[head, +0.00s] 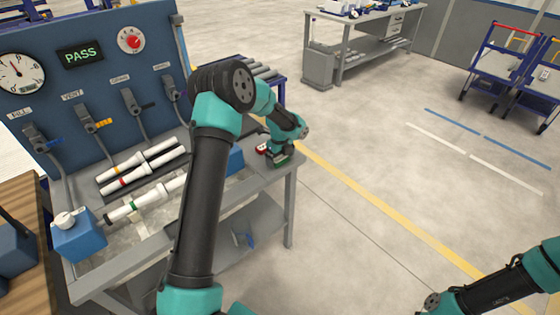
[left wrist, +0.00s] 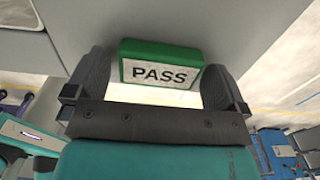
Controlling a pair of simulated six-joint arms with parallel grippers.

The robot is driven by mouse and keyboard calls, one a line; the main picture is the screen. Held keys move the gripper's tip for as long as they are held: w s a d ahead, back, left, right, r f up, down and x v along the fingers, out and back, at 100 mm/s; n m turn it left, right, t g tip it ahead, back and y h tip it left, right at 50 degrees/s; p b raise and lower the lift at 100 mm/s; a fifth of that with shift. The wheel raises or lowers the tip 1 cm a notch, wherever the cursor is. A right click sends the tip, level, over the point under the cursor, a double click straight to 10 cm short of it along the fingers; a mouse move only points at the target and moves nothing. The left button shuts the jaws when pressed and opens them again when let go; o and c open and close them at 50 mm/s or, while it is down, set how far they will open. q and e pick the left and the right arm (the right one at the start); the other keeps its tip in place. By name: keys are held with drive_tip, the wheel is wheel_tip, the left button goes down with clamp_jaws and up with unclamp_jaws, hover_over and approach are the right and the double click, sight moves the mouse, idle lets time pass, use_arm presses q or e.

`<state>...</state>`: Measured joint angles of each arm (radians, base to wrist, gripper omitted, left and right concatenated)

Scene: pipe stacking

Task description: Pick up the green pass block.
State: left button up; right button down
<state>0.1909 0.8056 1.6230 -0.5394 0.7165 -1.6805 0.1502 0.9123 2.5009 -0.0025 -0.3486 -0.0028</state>
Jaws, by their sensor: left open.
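The green pass block (left wrist: 160,65) has a green top and a white face reading PASS. In the head view, the pass block (head: 281,162) is a small green patch near the bench's right end, mostly covered by my left gripper (head: 284,154). In the left wrist view, my left gripper (left wrist: 158,76) is open, with one dark finger on each side of the block. Small gaps show between the fingers and the block. I cannot tell how deep the block sits between them. My right gripper is out of view; only part of that arm shows at the lower right.
A red block (head: 262,148) lies just left of the green one. White pipes (head: 150,197) and a blue fixture (head: 78,238) are on the bench (head: 262,178). The gauge panel (head: 90,85) stands behind. Open floor lies right of the bench.

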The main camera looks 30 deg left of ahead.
sight(280, 158)
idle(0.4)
use_arm(q)
drive_tip(key=c, duration=0.8)
drive_tip(key=shift+r, duration=0.8)
wheel_tip(280, 158, up, 2)
drive_tip(key=shift+r, duration=0.1)
drive_tip(key=s+d+r, duration=0.1)
drive_tip(key=s+d, duration=0.7)
drive_tip(key=s, duration=0.5)
drive_tip(key=shift+s+d, duration=0.2)
drive_tip(key=shift+s, duration=0.15)
